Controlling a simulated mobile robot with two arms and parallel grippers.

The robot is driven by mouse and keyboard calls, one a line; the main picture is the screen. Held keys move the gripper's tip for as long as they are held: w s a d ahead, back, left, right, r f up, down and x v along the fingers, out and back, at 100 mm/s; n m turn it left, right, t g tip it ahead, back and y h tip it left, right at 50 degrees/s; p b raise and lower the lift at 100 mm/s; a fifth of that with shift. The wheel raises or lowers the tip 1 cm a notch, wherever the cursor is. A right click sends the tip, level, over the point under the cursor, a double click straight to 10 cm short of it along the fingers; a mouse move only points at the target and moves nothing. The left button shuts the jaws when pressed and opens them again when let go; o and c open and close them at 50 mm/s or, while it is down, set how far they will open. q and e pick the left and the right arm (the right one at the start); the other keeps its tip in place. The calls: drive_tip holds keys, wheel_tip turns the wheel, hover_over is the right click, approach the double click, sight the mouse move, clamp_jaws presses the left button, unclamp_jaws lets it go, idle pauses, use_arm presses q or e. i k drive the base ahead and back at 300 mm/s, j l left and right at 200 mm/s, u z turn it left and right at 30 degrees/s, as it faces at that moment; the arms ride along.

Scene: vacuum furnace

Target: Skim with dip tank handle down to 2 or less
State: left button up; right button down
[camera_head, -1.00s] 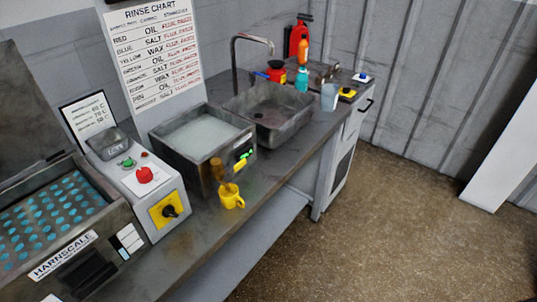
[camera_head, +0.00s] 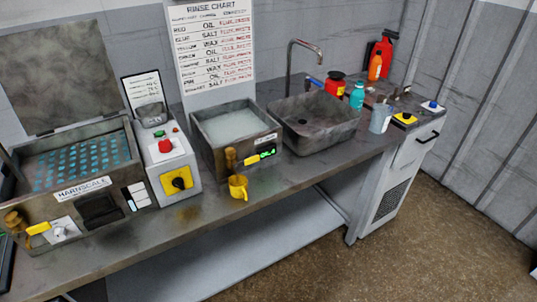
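The dip tank (camera_head: 206,160) is a grey metal box holding pale cloudy liquid (camera_head: 234,125), in the middle of the bench. On its front are a brass tap (camera_head: 231,158) with a yellow handle (camera_head: 252,162) and a small green-lit display (camera_head: 267,153), too small to read. A yellow mug (camera_head: 238,188) stands on the bench below the tap. A larger open tank labelled HARNSCALE (camera_head: 84,188) stands at the left with blue dots inside. It has its own yellow tap handle (camera_head: 38,228). Neither of my grippers is in view.
A control box (camera_head: 163,172) with a red button and yellow-backed knob stands between the tanks. Right of the dip tank are a sink (camera_head: 318,124), bottles, a grey cup (camera_head: 381,119) and a cabinet (camera_head: 400,180). A rinse chart (camera_head: 216,60) hangs behind. Open floor (camera_head: 440,230) lies in front.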

sight(250, 160)
drive_tip(key=u, duration=0.3)
drive_tip(key=i+l+u, duration=0.1)
drive_tip(key=l+u, duration=0.15)
drive_tip(key=u, duration=0.15)
drive_tip(key=i+l+u, duration=0.1)
drive_tip(key=l+u, duration=0.4)
drive_tip(key=u, duration=0.25)
drive_tip(key=l+u, duration=0.4)
drive_tip(key=j, duration=0.1)
